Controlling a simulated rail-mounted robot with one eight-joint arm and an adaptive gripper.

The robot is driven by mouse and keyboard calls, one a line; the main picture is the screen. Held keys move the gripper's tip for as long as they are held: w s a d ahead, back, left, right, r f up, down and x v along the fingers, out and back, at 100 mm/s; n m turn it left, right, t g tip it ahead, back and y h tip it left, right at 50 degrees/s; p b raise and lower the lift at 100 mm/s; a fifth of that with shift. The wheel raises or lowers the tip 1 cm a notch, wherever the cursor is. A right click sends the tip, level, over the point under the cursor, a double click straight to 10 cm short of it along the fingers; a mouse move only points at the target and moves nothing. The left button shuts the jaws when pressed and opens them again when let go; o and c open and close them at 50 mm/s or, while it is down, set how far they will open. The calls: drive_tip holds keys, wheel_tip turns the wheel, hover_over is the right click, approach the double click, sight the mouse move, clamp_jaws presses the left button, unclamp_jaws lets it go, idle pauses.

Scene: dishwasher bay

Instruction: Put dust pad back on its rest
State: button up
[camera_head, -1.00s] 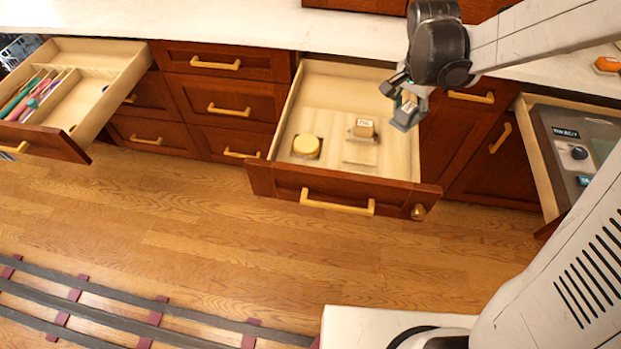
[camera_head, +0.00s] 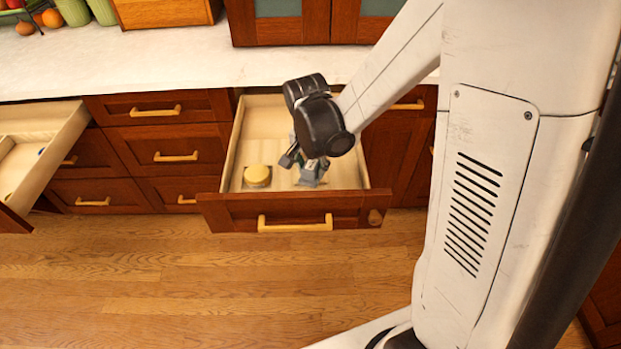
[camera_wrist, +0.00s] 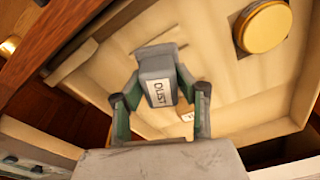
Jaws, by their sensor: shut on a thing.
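The dust pad (camera_wrist: 158,62) is a grey block with a white label reading "DUST" in the wrist view. My gripper (camera_wrist: 160,80) is shut on it, one finger on each side. In the head view my gripper (camera_head: 302,170) is over the open middle drawer (camera_head: 228,213), right of its centre, and the pad is hard to make out there. The wrist view shows the pale drawer floor beyond the pad, with a raised strip (camera_wrist: 70,60) and a small white label (camera_wrist: 187,117) partly behind the pad. I cannot tell which part is the rest.
A round yellow-topped item (camera_head: 257,175) sits at the left in the same drawer; it also shows in the wrist view (camera_wrist: 264,27). Another open drawer (camera_head: 45,165) is at the left. The white counter (camera_head: 150,60) runs behind. The wooden floor in front is clear.

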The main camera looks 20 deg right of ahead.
sight(311, 178)
drive_tip(key=shift+f, duration=1.8)
drive_tip(key=shift+b, duration=0.3)
drive_tip(key=shift+f, duration=0.2)
drive_tip(key=o, duration=1.1)
drive_tip(key=shift+r, duration=0.1)
